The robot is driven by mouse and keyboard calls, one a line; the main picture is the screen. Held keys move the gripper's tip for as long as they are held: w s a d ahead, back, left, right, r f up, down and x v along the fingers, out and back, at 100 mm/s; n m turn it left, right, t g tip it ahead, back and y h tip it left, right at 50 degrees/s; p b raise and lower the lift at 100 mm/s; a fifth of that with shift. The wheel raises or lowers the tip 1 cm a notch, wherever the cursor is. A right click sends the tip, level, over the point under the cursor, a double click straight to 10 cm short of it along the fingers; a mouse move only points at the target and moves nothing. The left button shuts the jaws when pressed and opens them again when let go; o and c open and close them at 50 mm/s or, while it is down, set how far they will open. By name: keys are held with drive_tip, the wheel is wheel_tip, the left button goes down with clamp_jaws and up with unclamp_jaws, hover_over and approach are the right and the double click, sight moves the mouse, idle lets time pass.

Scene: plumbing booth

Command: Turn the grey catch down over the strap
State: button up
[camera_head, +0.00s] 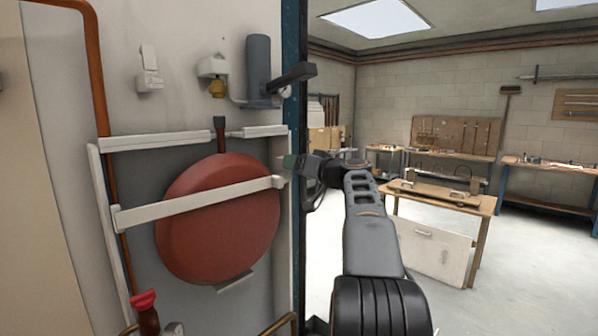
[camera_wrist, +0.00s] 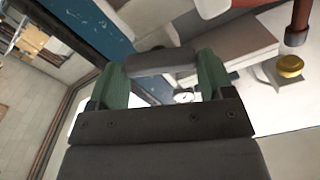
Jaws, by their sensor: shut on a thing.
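The round red vessel (camera_head: 217,235) hangs on the wall panel in the head view. The white strap (camera_head: 190,204) crosses its front, tilted, rising to the right. In the wrist view my gripper (camera_wrist: 162,80) is shut on a rounded dark grey bar, which looks like the grey catch (camera_wrist: 160,60). The bar lies across between the two green fingers.
White rails (camera_head: 155,141) frame the vessel. A grey cylinder (camera_head: 259,65) with a dark lever (camera_head: 290,76) sticks out above my gripper. A blue post (camera_head: 297,215) stands beside the panel's right edge. A wooden table (camera_head: 445,197) stands behind right, with open floor around it.

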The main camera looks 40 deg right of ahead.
drive_tip(key=m, duration=1.3)
drive_tip(key=shift+d+f, duration=0.15)
drive_tip(key=shift+f, duration=0.05)
drive_tip(key=shift+m+p, duration=0.3)
drive_tip(key=shift+m, duration=0.1)
drive_tip(key=o, duration=0.9)
drive_tip(key=s+b, duration=0.1)
drive_tip(key=s, duration=0.3)
drive_tip(key=s+d+b, duration=0.1)
drive_tip(key=s, duration=0.4)
drive_tip(key=s+d+b, duration=0.1)
drive_tip(key=s, duration=0.3)
drive_tip(key=shift+s+d, duration=0.2)
drive_tip(key=shift+s, duration=0.1)
